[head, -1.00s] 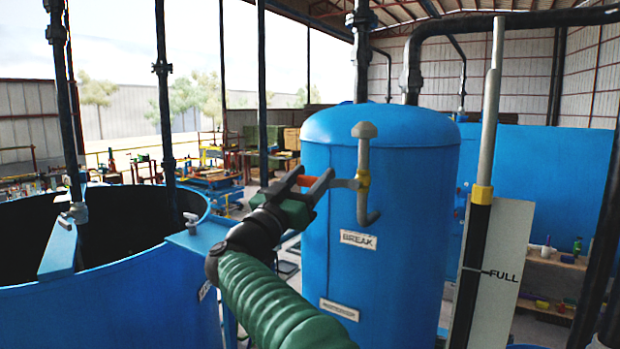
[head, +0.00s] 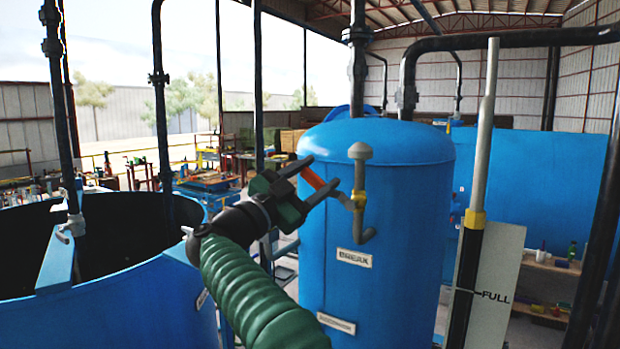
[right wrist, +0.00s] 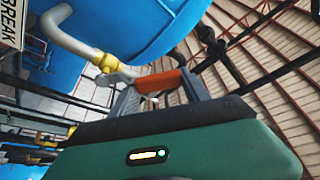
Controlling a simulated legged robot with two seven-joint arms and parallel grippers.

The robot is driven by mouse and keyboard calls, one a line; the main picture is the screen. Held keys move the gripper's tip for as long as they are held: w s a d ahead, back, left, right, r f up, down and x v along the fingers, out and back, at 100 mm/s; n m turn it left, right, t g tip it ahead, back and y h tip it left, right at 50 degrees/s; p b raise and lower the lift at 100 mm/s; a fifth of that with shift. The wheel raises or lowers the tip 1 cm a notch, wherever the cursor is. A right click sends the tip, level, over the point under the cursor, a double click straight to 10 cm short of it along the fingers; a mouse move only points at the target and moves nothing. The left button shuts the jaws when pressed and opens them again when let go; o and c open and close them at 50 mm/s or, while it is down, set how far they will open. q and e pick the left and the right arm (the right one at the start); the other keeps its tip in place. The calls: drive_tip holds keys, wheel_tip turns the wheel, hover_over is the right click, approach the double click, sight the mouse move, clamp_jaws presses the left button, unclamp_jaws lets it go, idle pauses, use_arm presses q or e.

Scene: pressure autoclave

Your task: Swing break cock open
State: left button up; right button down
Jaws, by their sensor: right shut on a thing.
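The break cock is a yellow valve (head: 358,200) on a grey bent pipe (head: 360,225) in front of the blue tank, above the BREAK label (head: 354,258). Its lever has an orange handle (head: 313,178) and slopes up to the left from the valve. My right gripper (head: 323,172) is shut on this handle, one finger on each side. In the right wrist view the orange handle (right wrist: 160,82) lies between the two fingers, and the yellow valve (right wrist: 105,62) is beyond it. My left gripper is not in view.
The tall blue tank (head: 400,270) stands right behind the cock. An open blue vat (head: 130,305) is on the left. A grey and black rod with a FULL plate (head: 505,285) stands on the right. Dark vertical pipes (head: 160,110) rise around the vat.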

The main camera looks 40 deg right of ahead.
drive_tip(key=m, duration=0.1)
drive_tip(key=s+r+m+g, duration=0.1)
drive_tip(key=m+p, duration=0.1)
drive_tip(key=shift+s+d+r+m+g+y, duration=0.2)
drive_tip(key=shift+s+r+m+g+y, duration=0.1)
drive_tip(key=shift+r+m, duration=0.1)
drive_tip(key=shift+s+d+r+m+g+y, duration=0.1)
drive_tip(key=shift+s+d+m+g+y, duration=0.3)
drive_tip(key=shift+s+m, duration=0.8)
drive_tip(key=shift+s+d+r+m+g+y, duration=0.15)
drive_tip(key=shift+s+m+y, duration=0.45)
drive_tip(key=shift+m, duration=1.15)
drive_tip(key=shift+s+d+r+m+g+y, duration=0.15)
drive_tip(key=shift+s+d+m+y, duration=0.25)
drive_tip(key=shift+s+m, duration=0.8)
drive_tip(key=shift+w+a+f+m, duration=0.1)
drive_tip(key=shift+w+a+m, duration=0.05)
drive_tip(key=shift+w+m, duration=0.15)
drive_tip(key=c, duration=0.9)
unclamp_jaws()
drive_tip(key=shift+o, duration=0.5)
drive_tip(key=shift+s, duration=0.1)
